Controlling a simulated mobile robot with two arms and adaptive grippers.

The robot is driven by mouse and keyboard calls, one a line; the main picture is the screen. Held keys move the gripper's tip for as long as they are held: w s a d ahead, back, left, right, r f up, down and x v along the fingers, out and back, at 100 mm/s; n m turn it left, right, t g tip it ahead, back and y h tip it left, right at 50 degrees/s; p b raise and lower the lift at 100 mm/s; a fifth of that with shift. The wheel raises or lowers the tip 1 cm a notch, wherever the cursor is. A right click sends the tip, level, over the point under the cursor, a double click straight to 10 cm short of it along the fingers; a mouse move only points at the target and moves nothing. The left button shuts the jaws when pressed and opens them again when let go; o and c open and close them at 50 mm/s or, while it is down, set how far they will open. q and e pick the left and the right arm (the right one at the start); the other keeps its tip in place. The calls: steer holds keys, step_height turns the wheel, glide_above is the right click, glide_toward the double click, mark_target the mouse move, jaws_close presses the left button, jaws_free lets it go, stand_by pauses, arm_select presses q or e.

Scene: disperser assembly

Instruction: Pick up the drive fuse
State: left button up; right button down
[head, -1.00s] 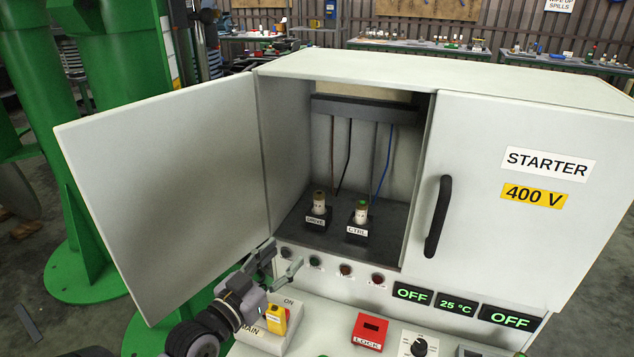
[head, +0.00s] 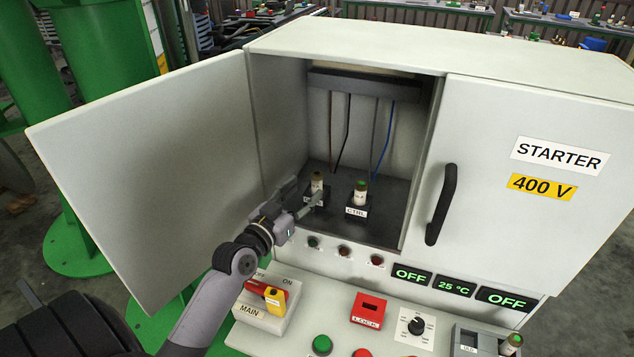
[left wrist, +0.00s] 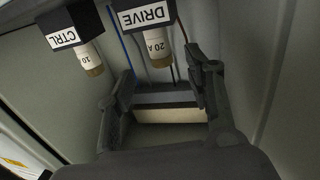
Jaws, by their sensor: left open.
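The drive fuse (head: 317,182) is a pale cylinder with a brown cap, upright in its black holder inside the open cabinet. In the left wrist view the drive fuse (left wrist: 156,44) appears upside down, marked 20 A, below its DRIVE label. My left gripper (head: 308,205) is open and empty at the drive fuse and partly hides the holder. In the left wrist view the jaws of the left gripper (left wrist: 162,78) lie on either side of the fuse's capped end, with gaps visible. My right gripper is not in view.
The control fuse (head: 360,192) stands close to the right in the CTRL holder (head: 357,209). The open cabinet door (head: 150,170) is on the left, and the closed STARTER door (head: 530,200) on the right. Another fuse (head: 511,343) stands at the panel's lower right.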

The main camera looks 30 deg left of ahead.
mark_target(314, 184)
arm_select(q)
steer(key=shift+w+a+f+p, duration=0.1)
steer(key=shift+w+f+p, duration=0.05)
steer(key=shift+w, duration=1.05)
steer(key=shift+w+a+f+p, duration=0.1)
steer(key=shift+w+f+p, duration=0.1)
steer(key=shift+w, duration=0.95)
steer(key=shift+w+f+p, duration=0.1)
steer(key=shift+w+f, duration=0.05)
steer(key=shift+w, duration=1.05)
steer(key=shift+s, duration=0.1)
steer(key=shift+c, duration=0.4)
jaws_close()
